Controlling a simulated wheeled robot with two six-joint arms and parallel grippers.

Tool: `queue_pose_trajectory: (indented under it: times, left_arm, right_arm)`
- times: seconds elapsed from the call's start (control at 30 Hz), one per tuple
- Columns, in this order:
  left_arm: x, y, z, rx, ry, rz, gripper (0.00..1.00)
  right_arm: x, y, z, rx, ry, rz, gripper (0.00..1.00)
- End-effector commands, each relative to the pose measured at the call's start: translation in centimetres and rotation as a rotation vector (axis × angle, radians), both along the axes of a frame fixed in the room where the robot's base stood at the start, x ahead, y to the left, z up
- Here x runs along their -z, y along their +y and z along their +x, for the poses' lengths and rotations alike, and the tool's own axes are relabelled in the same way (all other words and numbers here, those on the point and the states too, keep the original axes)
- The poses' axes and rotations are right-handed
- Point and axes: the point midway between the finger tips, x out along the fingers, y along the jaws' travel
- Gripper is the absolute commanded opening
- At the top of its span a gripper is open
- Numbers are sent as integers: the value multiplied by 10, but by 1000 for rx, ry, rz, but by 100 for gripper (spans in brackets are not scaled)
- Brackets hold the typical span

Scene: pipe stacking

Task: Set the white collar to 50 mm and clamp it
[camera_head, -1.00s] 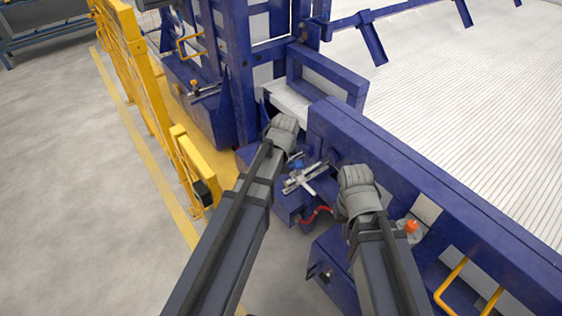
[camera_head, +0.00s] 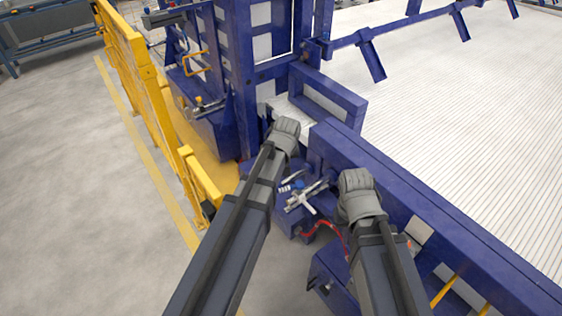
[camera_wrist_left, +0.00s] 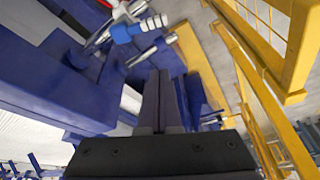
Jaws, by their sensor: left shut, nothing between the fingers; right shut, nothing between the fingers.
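A silver rod assembly with a cross-shaped handle (camera_head: 301,200) sits on a blue block between my two arms. In the left wrist view it shows at the top as a silver rod with a blue sleeve (camera_wrist_left: 126,32) and pale ringed parts (camera_wrist_left: 154,23). I cannot tell which part is the white collar, and no scale is readable. My left gripper (camera_wrist_left: 164,78) is shut and empty, apart from the rod parts. My right gripper (camera_head: 357,182) is shut and empty, right of the handle; its fingertips are mostly hidden by the wrist.
A blue machine frame (camera_head: 420,215) runs along the right, with a white ribbed bed (camera_head: 450,100) behind it. A yellow fence (camera_head: 150,100) stands on the left. A red hose (camera_head: 322,226) curves below the handle. The grey floor at left is clear.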

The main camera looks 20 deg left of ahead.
Motion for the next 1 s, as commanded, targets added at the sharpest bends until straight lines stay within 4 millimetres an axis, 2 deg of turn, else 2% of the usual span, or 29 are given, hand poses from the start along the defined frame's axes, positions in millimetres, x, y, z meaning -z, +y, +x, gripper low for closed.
queue_pose_trajectory:
  times: [0.03, 0.1, 0.4, 0.47, 0.57, 0.7, 0.83, 1.0]
  left_arm:
    - [-9, -1, -2, 0, 0, 0, 0]
    - [-12, -2, -3, 0, 0, 0, 0]
    - [-11, -2, -3, -1, 0, 0, 0]
    - [-9, -3, -4, -5, 1, -5, 7]
    - [11, -16, -8, -64, 13, -59, 18]
    - [49, -51, -20, -240, 62, -204, 34]
    - [70, -77, -30, -379, 114, -308, 48]
    - [75, -91, -37, -462, 149, -361, 48]
  right_arm:
    - [-9, 0, 0, 0, 0, 0, 0]
    - [-12, 0, 0, 0, 0, 0, 0]
    - [-11, 0, 0, 0, 0, 0, 0]
    - [-9, 0, 0, 0, 0, 0, 0]
    - [9, 0, 0, 0, 0, 0, 0]
    - [43, 0, 0, 0, 0, 0, 0]
    - [62, 0, 0, 0, 0, 0, 0]
    - [67, 0, 0, 0, 0, 0, 0]
